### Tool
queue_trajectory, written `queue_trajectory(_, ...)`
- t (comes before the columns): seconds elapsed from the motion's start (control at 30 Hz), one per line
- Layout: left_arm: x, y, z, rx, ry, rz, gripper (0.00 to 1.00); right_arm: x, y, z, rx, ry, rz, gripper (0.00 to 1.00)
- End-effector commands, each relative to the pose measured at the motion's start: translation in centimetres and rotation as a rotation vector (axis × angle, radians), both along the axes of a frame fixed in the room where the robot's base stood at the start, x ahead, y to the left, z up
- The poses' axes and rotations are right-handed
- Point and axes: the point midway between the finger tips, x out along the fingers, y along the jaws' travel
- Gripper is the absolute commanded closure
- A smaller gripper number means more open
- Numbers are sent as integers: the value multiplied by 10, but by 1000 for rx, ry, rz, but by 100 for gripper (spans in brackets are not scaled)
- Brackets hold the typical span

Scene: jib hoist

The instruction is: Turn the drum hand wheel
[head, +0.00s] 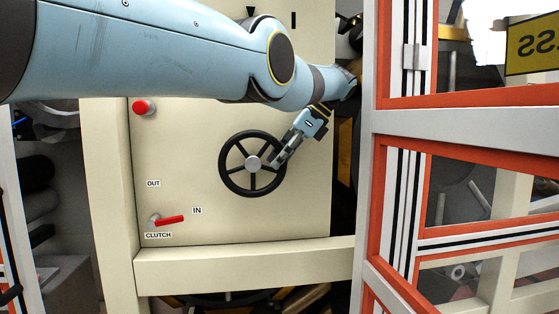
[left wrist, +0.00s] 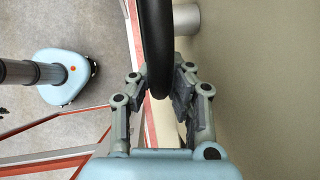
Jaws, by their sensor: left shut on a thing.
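The drum hand wheel (head: 252,133) is a black spoked wheel with a grey hub (head: 253,163), mounted on the cream panel. My left gripper (head: 277,159) reaches it from the upper right and is shut on the right side of its rim. In the left wrist view, the black rim (left wrist: 157,45) runs between the two fingers of my left gripper (left wrist: 161,92). The fingers hide a small part of the rim in the head view. My right gripper is not in view.
A red button (head: 144,107) sits at the panel's upper left. The red clutch lever (head: 170,219) at lower left points toward the IN label (head: 197,210). An orange-edged grey frame (head: 370,180) stands close on the right. The panel (head: 200,195) around the wheel is clear.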

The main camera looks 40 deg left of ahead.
Motion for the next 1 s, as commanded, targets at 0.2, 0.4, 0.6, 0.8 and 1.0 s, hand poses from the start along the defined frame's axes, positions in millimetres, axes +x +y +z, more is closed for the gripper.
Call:
queue_trajectory(0.2, -2, -4, -5, -10, 13, -2, 77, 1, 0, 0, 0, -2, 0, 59)
queue_trajectory(0.4, -1, -2, -3, -7, 7, -1, 56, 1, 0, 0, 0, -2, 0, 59)
queue_trajectory(0.6, 0, -1, -1, -4, 4, -1, 56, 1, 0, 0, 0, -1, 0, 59)
queue_trajectory(0.8, 0, -1, -1, -3, 1, -1, 56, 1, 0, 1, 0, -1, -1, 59)
queue_trajectory(1.0, 0, 2, 3, -15, -14, 0, 56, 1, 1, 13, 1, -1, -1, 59)
